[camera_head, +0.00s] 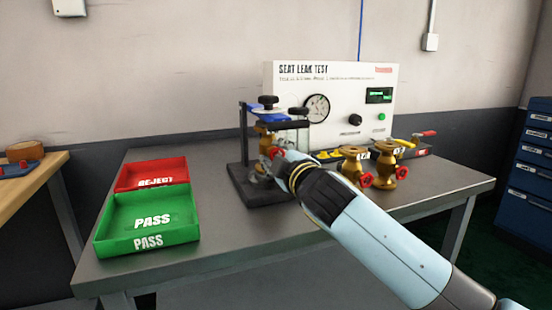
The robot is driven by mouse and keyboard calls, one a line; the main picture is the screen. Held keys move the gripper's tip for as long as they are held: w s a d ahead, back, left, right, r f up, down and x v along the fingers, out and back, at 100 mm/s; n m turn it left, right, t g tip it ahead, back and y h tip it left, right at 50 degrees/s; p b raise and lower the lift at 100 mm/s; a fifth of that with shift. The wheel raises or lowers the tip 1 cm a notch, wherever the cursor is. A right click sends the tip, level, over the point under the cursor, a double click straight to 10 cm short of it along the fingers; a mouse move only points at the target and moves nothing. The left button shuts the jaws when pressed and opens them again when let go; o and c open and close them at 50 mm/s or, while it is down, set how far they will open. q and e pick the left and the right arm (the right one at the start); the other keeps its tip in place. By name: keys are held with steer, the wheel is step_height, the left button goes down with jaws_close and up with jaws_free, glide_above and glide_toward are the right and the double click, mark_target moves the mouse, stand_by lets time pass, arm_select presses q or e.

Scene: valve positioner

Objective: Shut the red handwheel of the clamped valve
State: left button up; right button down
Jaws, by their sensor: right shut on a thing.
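The clamped valve (265,138) is a brass body standing in a dark clamp fixture (248,186) on the grey bench. Its red handwheel (277,153) shows as a small red patch at the valve's right side. My right arm comes in from the lower right, and my right gripper (281,160) is at the handwheel, shut on it. The arm's wrist and the gripper hide most of the handwheel and the fixture's right part. How far the wheel is turned cannot be told. My left gripper is not in view.
Several brass valves with red handwheels, one of them here (352,164), stand on the bench to the right. A red REJECT tray (180,160) and a green PASS tray (190,235) lie at the left. A white SEAT LEAK TEST panel (345,85) with a gauge (316,107) stands behind.

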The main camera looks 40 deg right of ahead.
steer(key=shift+f+m, duration=0.15)
steer(key=shift+m, duration=0.45)
steer(key=c, duration=0.9)
jaws_free()
steer(key=shift+c, duration=0.2)
steer(key=v, duration=0.8)
steer(key=shift+d, duration=0.1)
